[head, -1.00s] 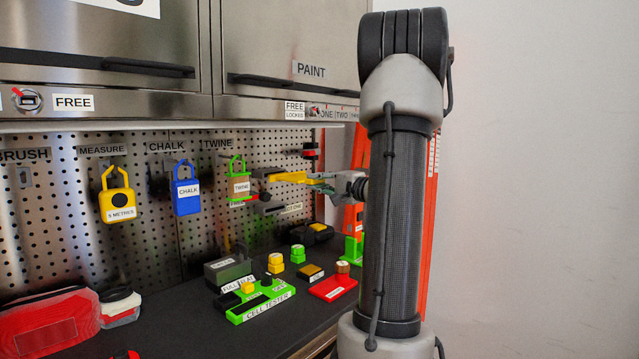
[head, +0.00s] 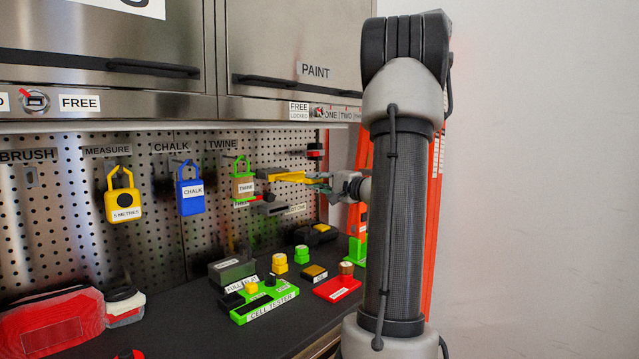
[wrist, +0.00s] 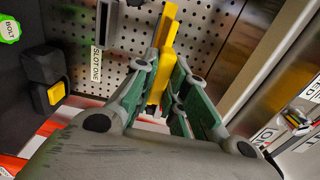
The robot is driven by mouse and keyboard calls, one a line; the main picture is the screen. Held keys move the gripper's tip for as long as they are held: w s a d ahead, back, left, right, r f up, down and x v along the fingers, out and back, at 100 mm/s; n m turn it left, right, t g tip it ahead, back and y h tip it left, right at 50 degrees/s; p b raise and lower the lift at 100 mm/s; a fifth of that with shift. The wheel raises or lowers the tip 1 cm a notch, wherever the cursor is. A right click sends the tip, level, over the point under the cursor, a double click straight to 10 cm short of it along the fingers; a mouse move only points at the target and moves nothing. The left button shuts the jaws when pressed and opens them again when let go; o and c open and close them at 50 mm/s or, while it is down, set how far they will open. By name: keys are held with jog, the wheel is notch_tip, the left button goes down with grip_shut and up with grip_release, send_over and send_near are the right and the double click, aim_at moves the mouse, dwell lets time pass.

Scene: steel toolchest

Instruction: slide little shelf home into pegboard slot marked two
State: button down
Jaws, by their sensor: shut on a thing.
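The little shelf, a flat yellow piece (head: 282,175), is held in my gripper (head: 322,181) and reaches out toward the pegboard (head: 90,230). In the wrist view the yellow shelf (wrist: 165,62) lies between the green-sided fingers of my gripper (wrist: 167,78), which are shut on it. Its far end is close against the perforated board; I cannot tell whether it is inside a slot. A dark slot block (head: 268,208) with a SLOT ONE label (wrist: 97,62) sits just below the shelf in the head view. No marking for slot two is readable.
A green twine holder (head: 243,184) hangs just left of the shelf. A red-and-black item (head: 315,151) is above it. The steel cabinet (head: 290,60) overhangs. The worktop below holds a green cell tester (head: 265,305) and several small blocks.

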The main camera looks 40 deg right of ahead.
jog(key=shift+w+a, duration=0.15)
jog(key=shift+w, duration=0.8)
jog(key=shift+w+a, duration=0.1)
jog(key=shift+w, duration=0.8)
jog(key=c, duration=1.4)
grip_release()
jog(key=shift+o, duration=0.2)
jog(key=shift+s, duration=0.1)
jog(key=s+d, duration=0.1)
jog(key=s, duration=1)
jog(key=shift+s+d, duration=0.35)
jog(key=shift+f, duration=0.1)
